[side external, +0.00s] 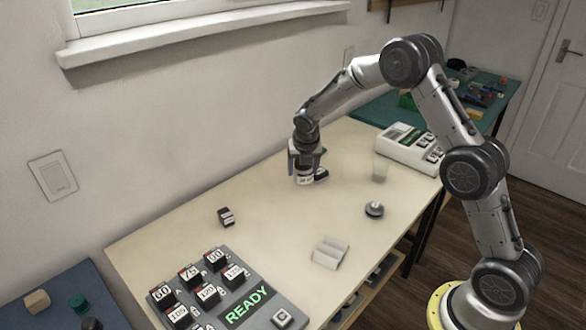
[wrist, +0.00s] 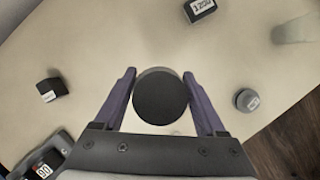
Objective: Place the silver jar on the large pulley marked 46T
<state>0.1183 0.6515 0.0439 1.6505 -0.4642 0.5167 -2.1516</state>
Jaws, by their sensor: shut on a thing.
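My gripper (wrist: 160,98) is shut on a round thing with a dark flat top (wrist: 160,96) and a pale grey rim. In the side external view my gripper (side external: 306,168) is low over the far part of the table, with a pale part of the held thing (side external: 304,180) showing below the fingers. I cannot tell for sure whether it is the silver jar. A small silver-grey round piece with a knob (side external: 374,209) stands on the table to the right, also in the wrist view (wrist: 247,100). I can read no 46T mark on anything.
A black labelled block (side external: 321,175) lies close beside my gripper. A READY panel (side external: 250,306) with several labelled blocks is at the front; a white device (side external: 408,147) is at the back.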

